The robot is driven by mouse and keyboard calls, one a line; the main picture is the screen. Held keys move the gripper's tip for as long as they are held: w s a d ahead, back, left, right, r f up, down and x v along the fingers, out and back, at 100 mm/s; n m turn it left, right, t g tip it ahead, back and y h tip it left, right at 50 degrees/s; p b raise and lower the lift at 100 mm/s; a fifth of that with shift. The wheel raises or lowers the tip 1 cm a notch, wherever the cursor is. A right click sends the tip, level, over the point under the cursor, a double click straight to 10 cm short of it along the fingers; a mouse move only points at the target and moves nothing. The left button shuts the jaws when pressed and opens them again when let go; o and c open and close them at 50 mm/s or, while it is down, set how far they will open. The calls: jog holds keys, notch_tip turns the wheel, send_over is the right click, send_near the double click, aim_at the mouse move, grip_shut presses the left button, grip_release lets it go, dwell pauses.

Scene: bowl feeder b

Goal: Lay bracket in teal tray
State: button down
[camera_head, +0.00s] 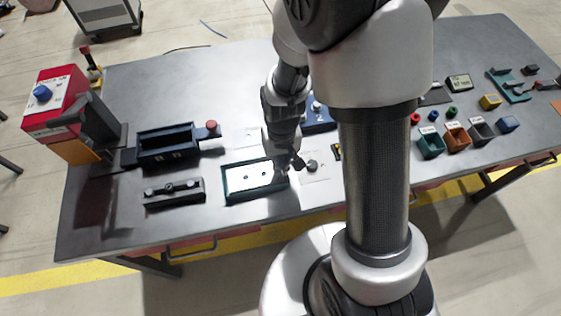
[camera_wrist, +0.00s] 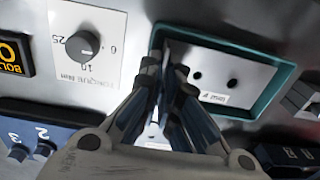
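The teal tray (camera_head: 226,198) lies near the front of the table; its rim also shows in the wrist view (camera_wrist: 270,58). A pale flat plate with two dark holes (camera_head: 243,178), seemingly the bracket, shows inside the rim. In the wrist view the plate (camera_wrist: 222,68) carries a small printed label. My gripper (camera_head: 291,168) is low at the tray's right end. In the wrist view my gripper's fingers (camera_wrist: 168,75) are close together over the tray's left end. They hide that end of the plate, so I cannot tell whether they grip it.
A dial (camera_wrist: 82,45) on a white card sits close beside the tray. A dark slotted fixture (camera_head: 174,194) and a dark blue bin (camera_head: 166,147) stand to the left, beyond them a red box (camera_head: 57,95). Small coloured bins (camera_head: 431,146) stand at right.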

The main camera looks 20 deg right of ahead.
jog(key=c, duration=2.3)
grip_release()
jog(key=o, duration=0.6)
notch_tip(320, 180, up, 12)
jog(key=shift+d, duration=0.1)
jog(key=s+d+r+t, duration=0.1)
jog(key=s+r, duration=0.3)
jog(key=s+d+r+t, duration=0.1)
jog(key=s+r+t, duration=0.1)
jog(key=s+r, duration=0.3)
jog(key=s+d+r+t, duration=0.1)
jog(key=s+r, duration=0.3)
jog(key=r, duration=0.1)
jog(key=shift+s+d+t, duration=0.15)
jog(key=shift+t, duration=0.15)
